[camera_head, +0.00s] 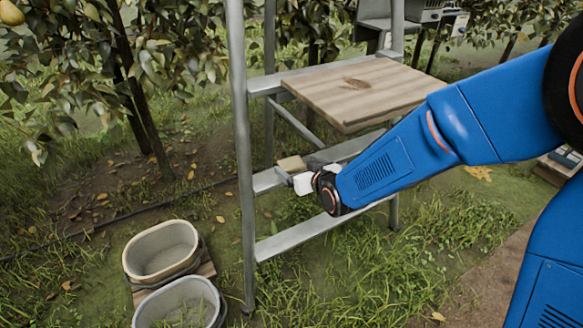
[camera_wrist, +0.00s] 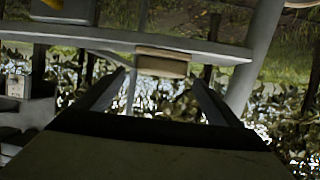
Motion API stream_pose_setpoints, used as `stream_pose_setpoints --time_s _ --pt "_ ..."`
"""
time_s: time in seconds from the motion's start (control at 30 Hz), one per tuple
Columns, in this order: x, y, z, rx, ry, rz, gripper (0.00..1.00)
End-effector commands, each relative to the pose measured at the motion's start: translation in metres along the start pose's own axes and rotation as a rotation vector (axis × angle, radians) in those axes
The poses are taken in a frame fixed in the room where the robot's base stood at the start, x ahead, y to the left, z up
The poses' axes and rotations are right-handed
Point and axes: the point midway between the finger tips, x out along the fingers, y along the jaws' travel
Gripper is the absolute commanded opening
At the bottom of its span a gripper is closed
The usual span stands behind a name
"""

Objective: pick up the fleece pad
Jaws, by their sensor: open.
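The fleece pad (camera_head: 291,164) looks like a small cream block with a flat top, lying on a step of the metal ladder (camera_head: 245,130). In the wrist view the pad (camera_wrist: 163,62) shows ahead of my fingers, near the middle, against the pale ladder bar. My gripper (camera_head: 300,172) reaches in from the right at the height of that step, just on the near side of the pad. In the wrist view my gripper (camera_wrist: 160,84) has its two dark fingers spread wide, with nothing held between them. I cannot tell the exact gap to the pad.
A wooden board (camera_head: 360,88) sits on the ladder above my gripper. A lower rung (camera_head: 315,233) runs below it. Two buckets (camera_head: 160,250) (camera_head: 180,303) stand at lower left. Pear trees (camera_head: 135,80) stand behind. Grass at lower right of the ladder is open.

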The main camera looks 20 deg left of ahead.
Motion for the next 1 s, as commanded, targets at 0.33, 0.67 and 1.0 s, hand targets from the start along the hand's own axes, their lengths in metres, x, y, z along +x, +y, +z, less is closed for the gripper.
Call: stream_pose_setpoints --time_s 0.33,0.67,1.0 --pt "0.024 0.000 0.003 0.000 -0.002 0.000 0.88" --pt "0.053 0.000 0.003 0.000 -0.001 0.000 0.88" --pt "0.053 0.000 0.003 0.000 -0.002 0.000 0.47"
